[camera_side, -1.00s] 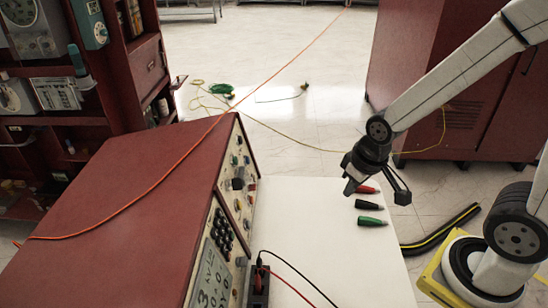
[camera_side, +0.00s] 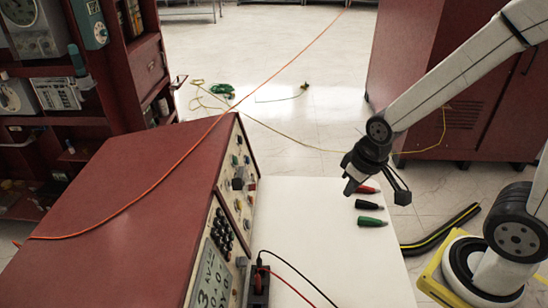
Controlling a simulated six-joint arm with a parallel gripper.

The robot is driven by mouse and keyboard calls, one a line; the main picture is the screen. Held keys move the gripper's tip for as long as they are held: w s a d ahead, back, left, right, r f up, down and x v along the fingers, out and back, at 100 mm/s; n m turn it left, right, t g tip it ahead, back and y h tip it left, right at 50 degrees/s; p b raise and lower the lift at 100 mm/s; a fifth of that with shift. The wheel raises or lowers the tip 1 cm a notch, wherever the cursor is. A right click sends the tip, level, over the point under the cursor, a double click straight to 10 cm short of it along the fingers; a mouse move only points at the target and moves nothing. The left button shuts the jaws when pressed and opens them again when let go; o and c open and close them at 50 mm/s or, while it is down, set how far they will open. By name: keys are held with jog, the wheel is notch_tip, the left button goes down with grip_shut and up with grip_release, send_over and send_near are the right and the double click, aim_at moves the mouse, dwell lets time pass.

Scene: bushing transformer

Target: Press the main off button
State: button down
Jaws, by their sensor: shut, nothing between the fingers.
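The red instrument box (camera_side: 120,195) stands at the left, its control panel (camera_side: 237,185) facing right and seen at a steep angle. The panel carries several small coloured buttons and knobs, a group of black knobs (camera_side: 221,230) and a display (camera_side: 211,278). A red button (camera_side: 252,187) shows at the panel's right edge. I cannot tell which control is the main off button. My gripper (camera_side: 372,190) is shut and empty, above the far right part of the white table, to the right of the panel and apart from it.
A red, a black (camera_side: 369,205) and a green marker-like piece (camera_side: 371,221) lie on the white table (camera_side: 310,235) near my gripper. An orange cable (camera_side: 185,165) crosses the box top. The table's middle is clear.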

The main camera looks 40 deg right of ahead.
aim_at(240, 140)
jog(key=shift+w, duration=0.1)
jog(key=w+d+f+m+t, duration=0.1)
jog(key=w+d+t, duration=0.1)
jog(key=w+t, duration=0.3)
jog(key=w+d+f+m+t, duration=0.2)
jog(key=w+t, duration=0.3)
jog(key=w, duration=0.9)
jog(key=w+d+f+m+t, duration=0.1)
jog(key=w+d+t, duration=0.3)
jog(key=w, duration=0.6)
jog(key=shift+f+m+t, duration=0.35)
jog(key=shift+m+t, duration=0.25)
jog(key=shift+m, duration=0.1)
jog(key=shift+w, duration=0.1)
jog(key=shift+w, duration=0.1)
jog(key=w+a+f, duration=0.2)
jog(key=w+a, duration=0.4)
